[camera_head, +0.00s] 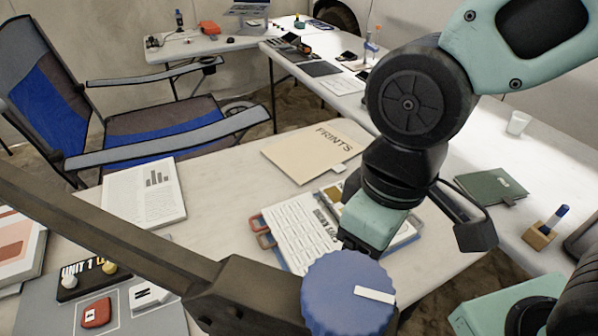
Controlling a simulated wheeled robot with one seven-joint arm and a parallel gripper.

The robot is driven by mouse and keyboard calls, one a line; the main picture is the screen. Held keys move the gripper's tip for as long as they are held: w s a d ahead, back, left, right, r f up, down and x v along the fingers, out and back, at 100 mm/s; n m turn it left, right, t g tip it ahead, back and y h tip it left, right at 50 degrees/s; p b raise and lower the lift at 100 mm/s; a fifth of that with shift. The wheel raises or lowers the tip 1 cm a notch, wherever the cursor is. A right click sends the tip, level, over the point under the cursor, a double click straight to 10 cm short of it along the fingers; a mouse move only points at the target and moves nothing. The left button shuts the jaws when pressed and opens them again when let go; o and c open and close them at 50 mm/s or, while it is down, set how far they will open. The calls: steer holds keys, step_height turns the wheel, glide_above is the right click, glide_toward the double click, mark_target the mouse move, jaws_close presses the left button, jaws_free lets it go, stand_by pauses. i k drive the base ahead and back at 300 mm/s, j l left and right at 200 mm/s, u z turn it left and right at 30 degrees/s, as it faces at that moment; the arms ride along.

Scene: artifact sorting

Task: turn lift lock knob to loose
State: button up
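The lift lock knob (335,288) is a large blue round cap with a ridged rim, at the bottom middle. A white mark on its top lies nearly level, to the right of its centre. The knob sits at the end of a dark brown bar (150,235) that comes in from the left. My teal and black arm reaches down from the upper right. Its lower end, with my gripper (352,241), shows just above the knob's far edge in the picture. The fingertips are hidden, so I cannot tell their opening or whether they touch the knob.
A pale table (225,215) lies behind, with a PRINTS folder (305,148), a clipboard (300,228), a chart sheet (135,195) and a grey tray (45,312). A blue camp chair (165,125) stands at left. A green book (490,186) lies at right.

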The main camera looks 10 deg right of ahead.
mark_target(345, 293)
steer(key=k+l+z, duration=0.1)
steer(key=k+z, duration=0.15)
steer(key=k, duration=0.35)
steer(key=k+u, duration=0.55)
steer(key=u, duration=0.15)
